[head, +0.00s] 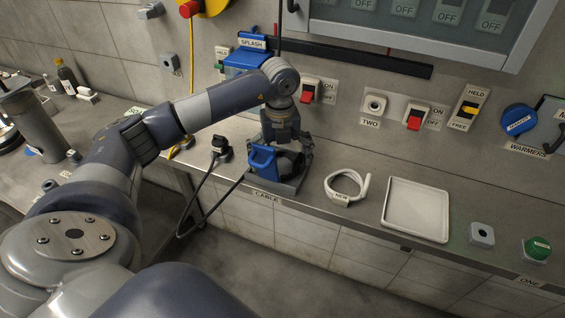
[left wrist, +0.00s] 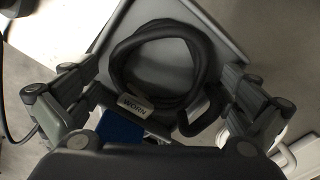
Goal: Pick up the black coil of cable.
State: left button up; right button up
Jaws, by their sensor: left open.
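The black coil of cable (left wrist: 119,70) lies in a grey tray (left wrist: 222,32), with a white tag (left wrist: 136,104) reading "WORN". In the head view the tray (head: 287,189) stands on the counter above the "CABLE" label, and the coil (head: 291,161) is partly hidden by my gripper. My left gripper (head: 284,140) points down over the tray. In the left wrist view my left gripper (left wrist: 160,88) is open, with one finger on each side of the coil. I cannot tell whether the fingers touch it. My right gripper is not in view.
A blue object (head: 262,157) is at the tray's left side. A white coil (head: 347,187) and a white tray (head: 415,209) lie to the right. A black plug with a lead (head: 220,147) stands to the left. Switches (head: 415,117) line the wall behind.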

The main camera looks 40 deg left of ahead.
pick_arm(q)
jog(key=c, duration=0.9)
jog(key=shift+o, duration=0.2)
jog(key=shift+r, duration=0.1)
